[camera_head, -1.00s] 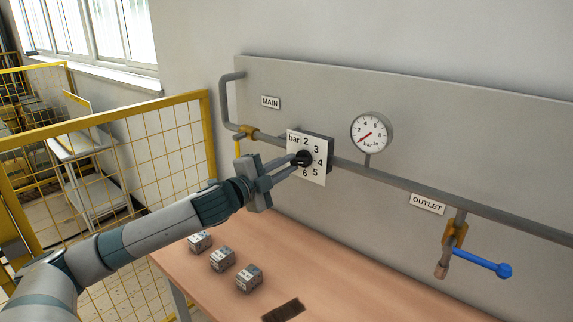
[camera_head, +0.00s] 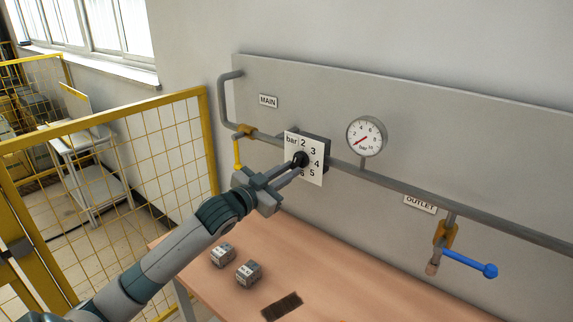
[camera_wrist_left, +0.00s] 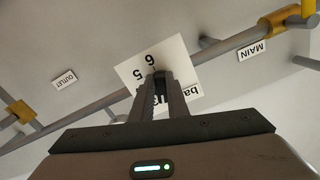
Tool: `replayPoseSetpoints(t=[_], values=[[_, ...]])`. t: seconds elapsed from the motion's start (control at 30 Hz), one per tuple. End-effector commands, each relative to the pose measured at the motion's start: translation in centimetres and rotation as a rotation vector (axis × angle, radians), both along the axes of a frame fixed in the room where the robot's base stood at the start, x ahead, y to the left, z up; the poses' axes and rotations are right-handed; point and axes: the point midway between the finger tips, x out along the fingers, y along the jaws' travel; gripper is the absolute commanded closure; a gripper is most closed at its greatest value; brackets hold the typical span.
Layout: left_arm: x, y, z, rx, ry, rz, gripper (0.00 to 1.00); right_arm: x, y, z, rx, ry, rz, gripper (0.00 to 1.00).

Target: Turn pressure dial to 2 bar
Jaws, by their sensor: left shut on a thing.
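The pressure dial is a white plate (camera_head: 318,172) marked "bar" and 2 to 6, with a black knob (camera_head: 301,158) at its centre. It is mounted on the pipe on the grey panel. My left gripper (camera_head: 297,162) comes from the lower left, its fingers closed on the knob. In the left wrist view the gripper (camera_wrist_left: 162,84) covers the knob and part of the plate (camera_wrist_left: 140,67), which appears upside down. I cannot tell which number the knob points to. My right gripper is not in view.
A round gauge (camera_head: 367,136) has its red needle toward the lower left. A yellow-handled valve (camera_head: 238,150) is left of the dial; a blue-handled valve (camera_head: 470,263) is at the right. Small blocks (camera_head: 248,273) lie on the table (camera_head: 340,285). A yellow fence (camera_head: 150,150) stands left.

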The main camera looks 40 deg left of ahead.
Motion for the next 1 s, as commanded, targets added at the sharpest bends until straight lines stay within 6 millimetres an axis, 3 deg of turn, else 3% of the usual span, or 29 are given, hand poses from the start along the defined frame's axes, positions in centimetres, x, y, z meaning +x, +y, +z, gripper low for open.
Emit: replayPoseSetpoints(t=[0.1,0.4,1.0], values=[[0.0,-0.2,0.2,-0.105,0.010,0.001,1.00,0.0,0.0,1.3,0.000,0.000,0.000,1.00],[0.0,-0.5,0.0,-0.278,0.024,0.001,1.00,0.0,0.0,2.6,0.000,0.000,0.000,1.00],[0.0,-0.6,-0.3,-0.333,0.029,0.000,1.00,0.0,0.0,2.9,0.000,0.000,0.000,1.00]])
